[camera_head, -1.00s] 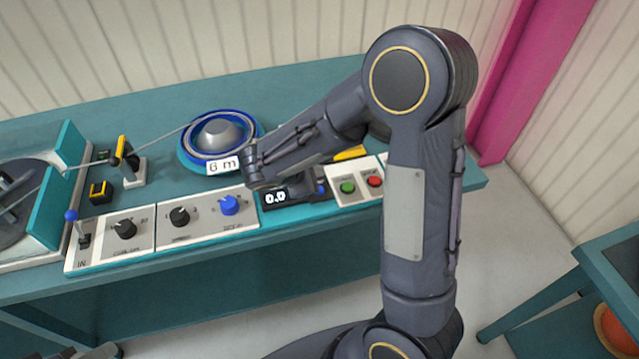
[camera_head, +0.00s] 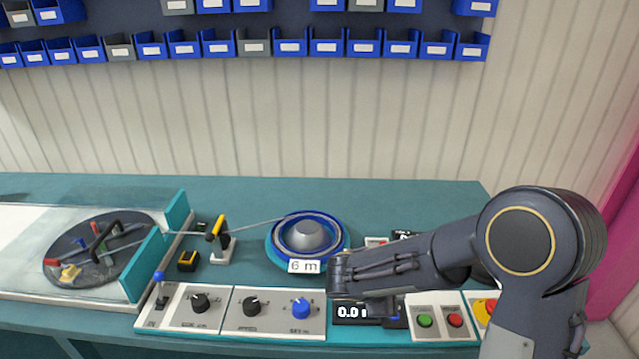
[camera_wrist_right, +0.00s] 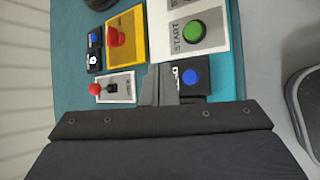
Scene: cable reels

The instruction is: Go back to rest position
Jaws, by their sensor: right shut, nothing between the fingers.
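My right arm comes in from the lower right of the head view. Its gripper (camera_head: 368,297) hangs over the control panel, close to the small display (camera_head: 352,311) reading 0.0, part of which it hides. In the right wrist view the fingers (camera_wrist_right: 160,84) are together and hold nothing. They sit beside the blue button (camera_wrist_right: 190,77) of the display unit; I cannot tell whether they touch it. My left gripper does not show in any view.
The panel carries knobs (camera_head: 301,308), a green button (camera_head: 425,320) and a red button (camera_head: 455,320). A blue reel (camera_head: 307,235) marked 6 m stands behind. A covered turntable (camera_head: 75,249) is at left. Blue bins (camera_head: 290,42) line the wall.

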